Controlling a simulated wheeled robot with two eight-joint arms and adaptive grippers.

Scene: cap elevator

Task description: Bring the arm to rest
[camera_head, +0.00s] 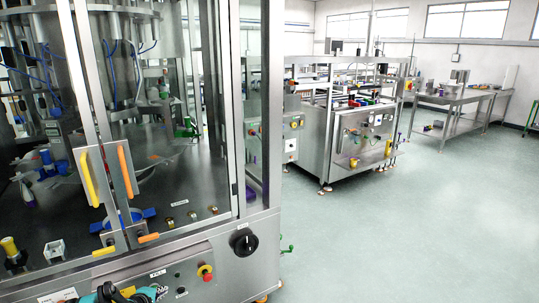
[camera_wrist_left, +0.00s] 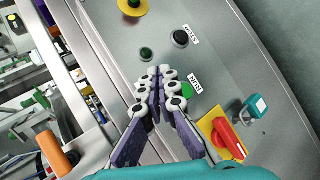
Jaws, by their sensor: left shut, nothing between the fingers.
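My left gripper (camera_head: 122,293) shows at the bottom edge of the head view, low in front of the steel machine's control panel (camera_head: 225,268). In the left wrist view its two purple-grey fingers (camera_wrist_left: 165,75) are pressed together and hold nothing. The fingertips show over the panel (camera_wrist_left: 215,60), close beside a green button (camera_wrist_left: 187,91) that they partly cover. I cannot tell whether they touch the panel. My right gripper is in neither view.
A red and yellow stop button (camera_head: 206,271) and a black rotary knob (camera_head: 243,241) sit on the panel. A red switch on a yellow plate (camera_wrist_left: 224,138) is near the fingers. The floor (camera_head: 400,225) at right is clear.

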